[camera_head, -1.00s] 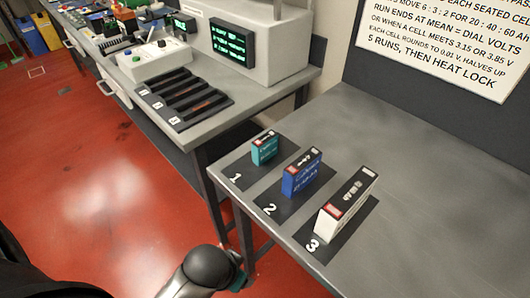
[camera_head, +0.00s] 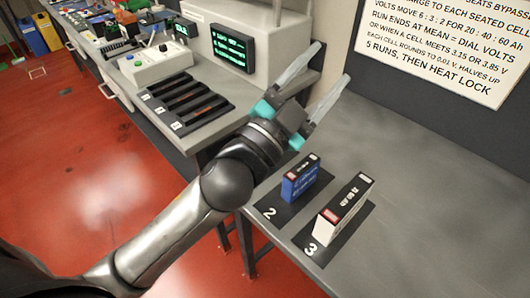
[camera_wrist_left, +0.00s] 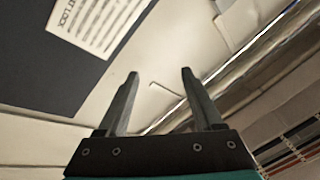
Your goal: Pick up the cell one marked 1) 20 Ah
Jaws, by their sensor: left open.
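The cell marked 1 is hidden in the head view now, behind my left arm and gripper. The blue cell (camera_head: 300,178) stands upright on the pad marked 2 (camera_head: 272,207). The white cell (camera_head: 345,208) stands upright on the pad marked 3 (camera_head: 318,248). My left gripper (camera_head: 320,72) is raised above the far-left part of the near table, its fingers spread and empty, pointing up and to the right. In the left wrist view the two fingers (camera_wrist_left: 160,90) stand apart with nothing between them. My right gripper is in neither view.
A bench with a slotted black tray (camera_head: 187,102), a control box with a dial (camera_head: 155,65) and a cabinet with a green-text screen (camera_head: 233,48) stands behind. A wall sign (camera_head: 440,40) hangs above the near table (camera_head: 440,190), whose right part is clear.

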